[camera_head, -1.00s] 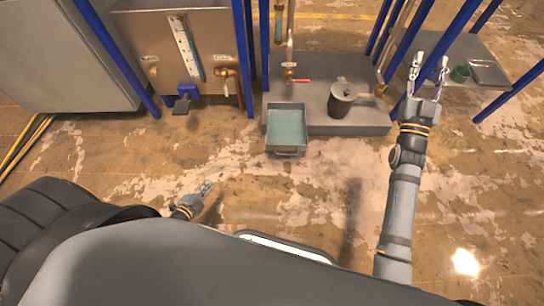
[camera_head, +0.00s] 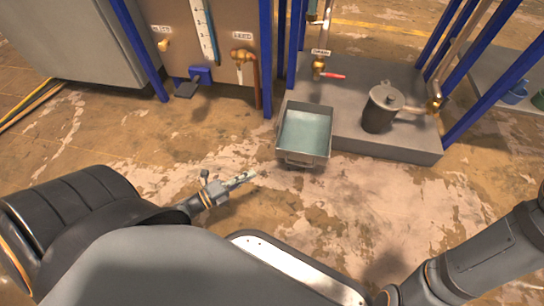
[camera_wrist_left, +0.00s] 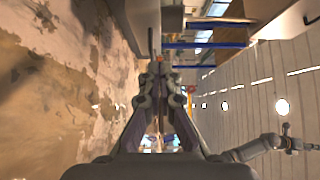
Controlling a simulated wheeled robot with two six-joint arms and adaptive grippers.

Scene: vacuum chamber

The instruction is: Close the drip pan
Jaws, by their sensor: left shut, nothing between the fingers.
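The drip pan (camera_head: 328,145) is a grey metal tray with pale blue-green inside. It sticks out from the front of the grey plinth (camera_head: 400,146), handle side facing me. My left gripper (camera_head: 248,176) is shut and empty, low over the floor, to the left of and nearer to me than the pan, apart from it. Its closed fingers also show in the left wrist view (camera_wrist_left: 159,72). My right gripper is outside the head view; a small part of my other arm shows at the lower right of the wrist view, its finger state unclear.
A dark lidded pot (camera_head: 380,110) stands on the plinth. A valve with a red handle (camera_head: 332,75) hangs above the pan's back. Blue posts (camera_head: 267,60) frame the rig. The floor (camera_head: 200,135) before the pan is clear.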

